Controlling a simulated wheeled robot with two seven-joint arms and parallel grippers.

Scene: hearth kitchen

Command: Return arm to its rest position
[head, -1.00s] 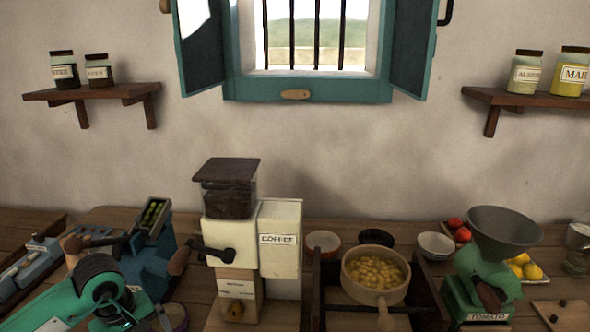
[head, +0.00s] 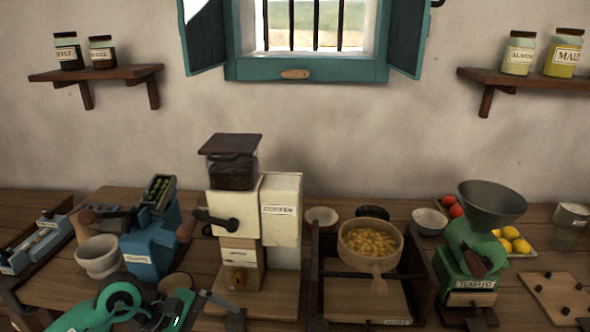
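My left arm comes in from the bottom left, teal with a dark round joint. Its gripper (head: 222,303) is low in front of the coffee grinder (head: 236,210), over the front of the grinder's wooden base. One grey finger shows pointing right; I cannot tell whether the gripper is open or shut. I see nothing clearly held in it. My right arm and gripper are out of view.
A blue press (head: 150,245) and a pale mortar (head: 97,257) stand left of the grinder, close behind my arm. A pan of yellow pieces (head: 370,243) sits on a wooden frame at right. A green tomato mill (head: 470,245) stands further right.

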